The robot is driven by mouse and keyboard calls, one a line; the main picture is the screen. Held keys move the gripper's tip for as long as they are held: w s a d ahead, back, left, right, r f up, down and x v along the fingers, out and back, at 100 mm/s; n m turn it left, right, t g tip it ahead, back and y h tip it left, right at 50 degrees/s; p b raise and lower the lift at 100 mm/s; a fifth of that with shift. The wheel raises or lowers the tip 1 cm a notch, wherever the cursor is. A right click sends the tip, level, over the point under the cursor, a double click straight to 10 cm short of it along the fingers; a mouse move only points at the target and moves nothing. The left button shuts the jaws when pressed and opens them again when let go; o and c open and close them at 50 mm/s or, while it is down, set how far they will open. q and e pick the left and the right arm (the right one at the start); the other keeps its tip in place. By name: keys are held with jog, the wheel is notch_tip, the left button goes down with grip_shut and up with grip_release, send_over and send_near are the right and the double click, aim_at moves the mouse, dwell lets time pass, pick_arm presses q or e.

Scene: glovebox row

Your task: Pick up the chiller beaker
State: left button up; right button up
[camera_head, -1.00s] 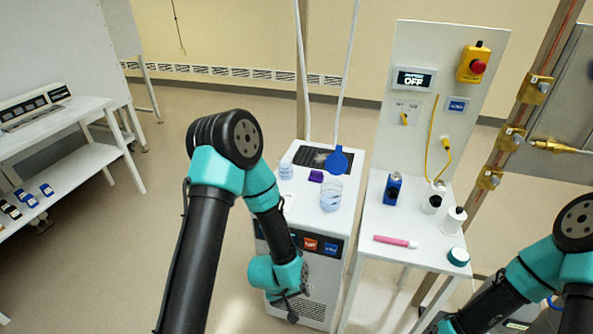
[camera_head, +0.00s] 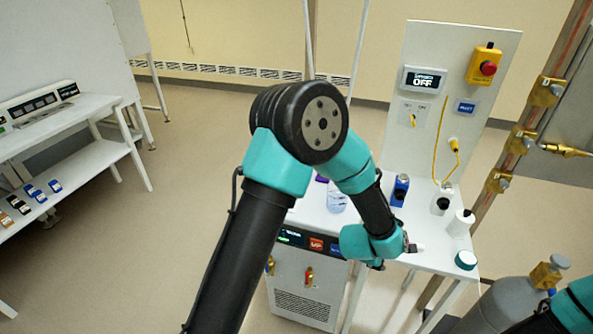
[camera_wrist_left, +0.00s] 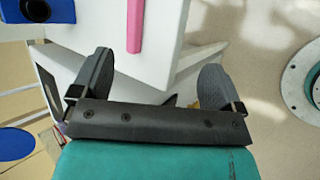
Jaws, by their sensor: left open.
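A clear beaker (camera_head: 336,199) stands upright on the white chiller (camera_head: 308,214) in the head view, partly behind my left arm. The smaller clear vessel seen before on the chiller's left is hidden behind that arm. My left wrist is right of the visible beaker and nearer the camera, over the front of the white side table (camera_head: 430,258). In the left wrist view my left gripper (camera_wrist_left: 153,82) is open, with nothing between its fingers. A pink stick (camera_wrist_left: 135,24) lies on a white surface beyond the fingers. My right gripper is out of frame.
The side table holds a blue bottle (camera_head: 400,190), a white bottle with a black cap (camera_head: 440,200), a white container (camera_head: 461,223) and a teal-topped jar (camera_head: 466,260). A grey cylinder (camera_head: 492,306) stands at lower right.

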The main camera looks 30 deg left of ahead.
pick_arm(q)
jog(key=w+a+r+n+t+y, duration=0.2)
jog(key=w+a+r+n+t, duration=0.25)
jog(key=w+a+r, duration=0.35)
jog(key=w+a+r+n+t+y, duration=0.1)
jog(key=w+a+r+n+y, duration=0.4)
jog(key=a+r+n, duration=0.45)
jog(key=w+a+r+n+t+y, duration=0.1)
jog(key=w+a+r+n+y, duration=0.5)
jog(key=a, duration=0.6)
jog(key=s+a+f+n+g, duration=0.1)
jog(key=f+n, duration=0.1)
jog(key=f, duration=0.4)
jog(key=s+a+f+n+g, duration=0.2)
jog(key=f+n, duration=0.1)
jog(key=f, duration=0.3)
jog(key=s+a+f+n+g, duration=0.1)
jog(key=a+f+n+g, duration=0.1)
jog(key=f, duration=0.4)
jog(key=shift+s+f+n+y, duration=0.3)
jog(key=shift+y, duration=0.1)
jog(key=shift+x, duration=1.15)
